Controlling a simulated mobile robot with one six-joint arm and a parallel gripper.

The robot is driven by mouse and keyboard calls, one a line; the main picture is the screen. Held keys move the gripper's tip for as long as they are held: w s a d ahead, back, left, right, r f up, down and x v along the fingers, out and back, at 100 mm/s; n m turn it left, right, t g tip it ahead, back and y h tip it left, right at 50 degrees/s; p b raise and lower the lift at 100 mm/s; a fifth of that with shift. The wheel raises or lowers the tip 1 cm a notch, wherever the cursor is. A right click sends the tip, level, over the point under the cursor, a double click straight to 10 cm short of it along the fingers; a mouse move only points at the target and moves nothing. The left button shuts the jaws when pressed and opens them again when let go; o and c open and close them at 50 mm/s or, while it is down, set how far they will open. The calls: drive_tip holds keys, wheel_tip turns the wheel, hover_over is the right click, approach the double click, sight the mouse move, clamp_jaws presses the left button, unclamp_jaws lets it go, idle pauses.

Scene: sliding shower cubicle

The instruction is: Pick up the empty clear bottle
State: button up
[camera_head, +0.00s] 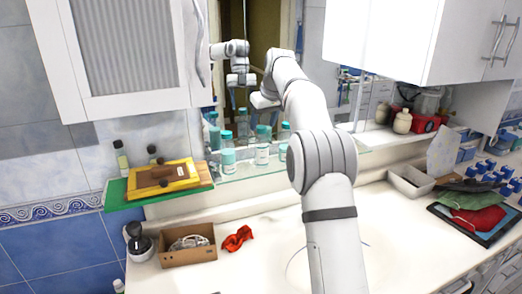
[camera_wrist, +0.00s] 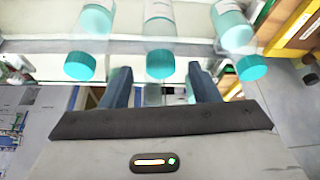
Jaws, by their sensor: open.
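Several clear bottles with teal caps stand on a glass shelf. In the head view, one (camera_head: 228,157) is at the left, a labelled one (camera_head: 262,154) is in the middle and another (camera_head: 284,134) is at the right. The wrist view shows three, apparently upside down: left (camera_wrist: 97,22), middle (camera_wrist: 160,28) and right (camera_wrist: 232,28). I cannot tell which is empty. My gripper (camera_wrist: 159,88) is open, its fingers spread either side of the middle cap's line. Nothing solid is clearly gripped. In the head view, its fingers are hard to make out above the bottles.
A mirror (camera_head: 262,30) behind the shelf reflects my arm and bottles. A white cabinet (camera_head: 125,50) hangs at the left, another (camera_head: 425,40) at the right. A yellow-framed tray (camera_head: 188,178) lies left of the bottles. A brown box (camera_head: 188,255) and red cloth (camera_head: 238,239) are below.

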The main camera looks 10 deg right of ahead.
sight(262, 127)
drive_tip(key=shift+x, duration=1.55)
drive_tip(key=shift+c, duration=0.2)
clamp_jaws()
